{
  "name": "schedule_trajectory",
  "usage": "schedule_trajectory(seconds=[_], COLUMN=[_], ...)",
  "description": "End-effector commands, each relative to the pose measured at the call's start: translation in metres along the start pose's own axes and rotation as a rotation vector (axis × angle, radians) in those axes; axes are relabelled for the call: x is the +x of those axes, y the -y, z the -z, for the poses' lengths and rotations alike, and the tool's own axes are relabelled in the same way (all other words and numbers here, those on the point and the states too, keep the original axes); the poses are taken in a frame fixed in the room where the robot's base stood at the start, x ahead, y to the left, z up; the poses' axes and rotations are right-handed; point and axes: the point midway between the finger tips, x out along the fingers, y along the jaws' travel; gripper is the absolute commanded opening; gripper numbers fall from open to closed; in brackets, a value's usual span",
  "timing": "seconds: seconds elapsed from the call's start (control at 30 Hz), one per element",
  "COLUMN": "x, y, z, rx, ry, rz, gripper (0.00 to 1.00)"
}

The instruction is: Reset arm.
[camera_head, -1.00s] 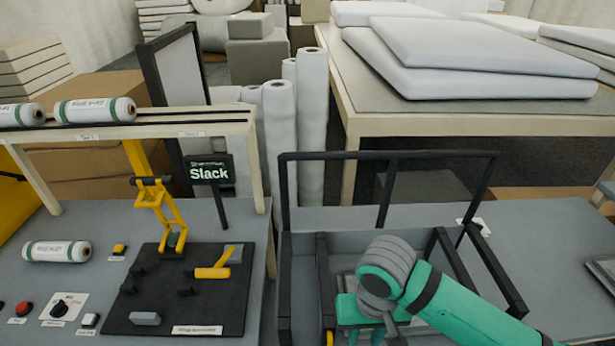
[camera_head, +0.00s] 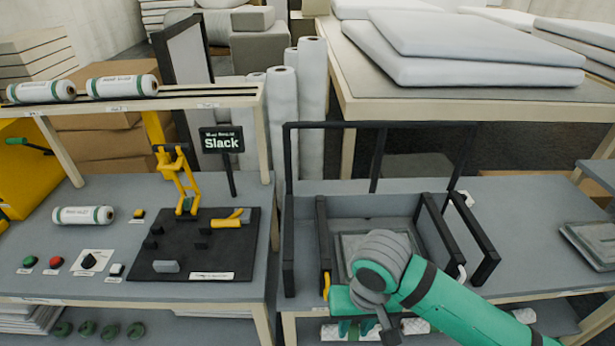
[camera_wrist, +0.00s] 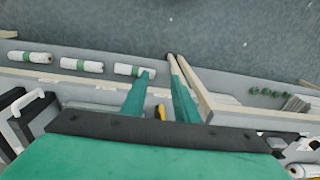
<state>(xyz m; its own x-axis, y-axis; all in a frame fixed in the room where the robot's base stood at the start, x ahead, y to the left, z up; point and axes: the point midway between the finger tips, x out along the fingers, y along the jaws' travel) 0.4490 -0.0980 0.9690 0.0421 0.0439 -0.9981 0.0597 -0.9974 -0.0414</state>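My arm is green with grey joints and reaches in from the lower right of the head view. My gripper (camera_head: 356,328) points down in front of the black-framed bay, near the table's front edge. In the wrist view my gripper (camera_wrist: 160,76) shows two green fingers spread apart, with nothing between them. The fingertips are partly hidden by the wrist in the head view.
The black-framed bay (camera_head: 289,240) stands close behind my gripper. Left are a black board (camera_head: 230,262), a Slack sign (camera_head: 221,140) and a wadding roll (camera_head: 83,215). More rolls (camera_wrist: 80,65) lie on the lower shelf. The floor (camera_wrist: 230,35) beyond is clear.

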Motion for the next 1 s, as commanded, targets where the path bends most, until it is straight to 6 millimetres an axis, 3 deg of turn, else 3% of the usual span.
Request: schedule_trajectory(seconds=[0.37, 0.53, 0.8, 1.0], x=[-0.004, -0.017, -0.063, -0.102], y=[0.071, 0.122, 0.216, 0.259], z=[0.042, 0.068, 0.112, 0.134], rx=[-0.077, -0.121, -0.159, -0.128], ry=[-0.164, -0.287, -0.560, -0.754], rz=[0.192, 0.335, 0.644, 0.842], gripper=[0.28, 0.28, 0.28, 0.28])
